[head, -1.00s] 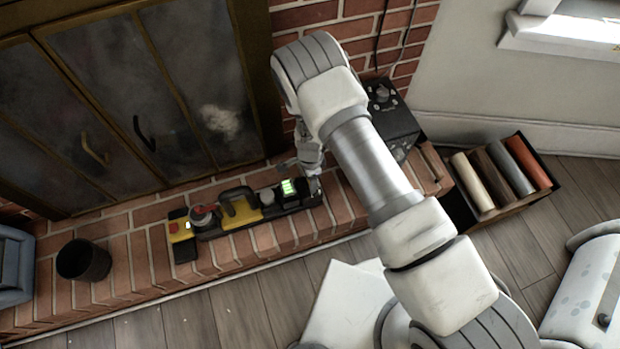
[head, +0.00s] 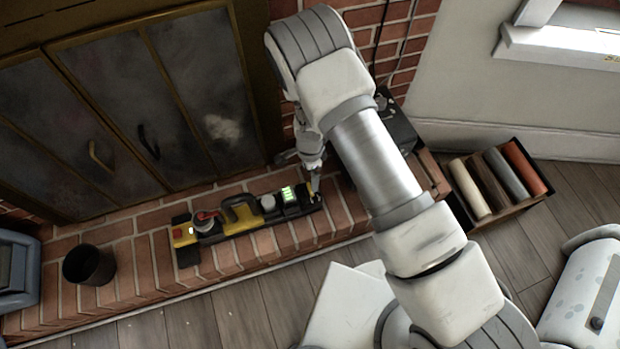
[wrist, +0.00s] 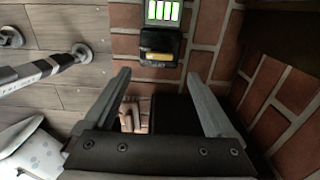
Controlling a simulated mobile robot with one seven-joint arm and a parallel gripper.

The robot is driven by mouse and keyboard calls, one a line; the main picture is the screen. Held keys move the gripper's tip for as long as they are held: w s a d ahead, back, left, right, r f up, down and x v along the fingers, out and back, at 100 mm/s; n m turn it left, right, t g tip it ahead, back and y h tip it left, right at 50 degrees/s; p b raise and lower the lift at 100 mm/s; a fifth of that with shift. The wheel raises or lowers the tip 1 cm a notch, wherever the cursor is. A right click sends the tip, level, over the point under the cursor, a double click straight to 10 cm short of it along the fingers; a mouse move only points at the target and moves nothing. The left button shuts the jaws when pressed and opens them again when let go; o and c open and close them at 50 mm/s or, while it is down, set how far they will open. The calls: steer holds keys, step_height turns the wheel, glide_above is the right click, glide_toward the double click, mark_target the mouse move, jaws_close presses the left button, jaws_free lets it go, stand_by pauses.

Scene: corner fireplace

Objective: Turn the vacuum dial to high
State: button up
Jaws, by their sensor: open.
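A long black and yellow device (head: 232,228) lies along the brick hearth. In the wrist view the display (wrist: 163,11) sits at the top, beside a black end block with a raised yellow bar (wrist: 159,57). Which part is the vacuum dial I cannot tell for sure. My gripper (head: 303,172) is over the device's right end. In the wrist view its fingers (wrist: 157,75) are spread and empty, with the yellow bar beyond their tips.
A black box (head: 398,128) stands right of the gripper, partly hidden by my arm. A crate of coloured rolls (head: 498,182) is farther right. A dark cup (head: 89,265) stands at the left of the hearth. The fireplace doors (head: 140,120) rise behind.

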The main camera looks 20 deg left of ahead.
step_height(320, 180, up, 9)
steer(key=p, duration=0.2)
stand_by(0.5)
steer(key=w+d+r+n+t+y, duration=0.15)
steer(key=d+r, duration=0.25)
steer(key=r, duration=0.6)
steer(key=w+d+r+n, duration=0.15)
steer(key=d+r, duration=0.25)
steer(key=r, duration=0.6)
steer(key=w+d+r+n+y, duration=0.15)
steer(key=d+r, duration=0.25)
steer(key=r, duration=0.5)
steer(key=s+d+r+n+t+h+p, duration=0.1)
steer(key=s+d+r+n+t+h, duration=0.4)
steer(key=s+d+r, duration=1.3)
step_height(320, 180, up, 16)
steer(key=w+d+y+p, duration=0.1)
steer(key=y+p, duration=0.1)
steer(key=p, duration=1.6)
steer(key=shift+w+n+g, duration=0.2)
steer(key=shift+n+g, duration=0.15)
steer(key=shift+g, duration=0.1)
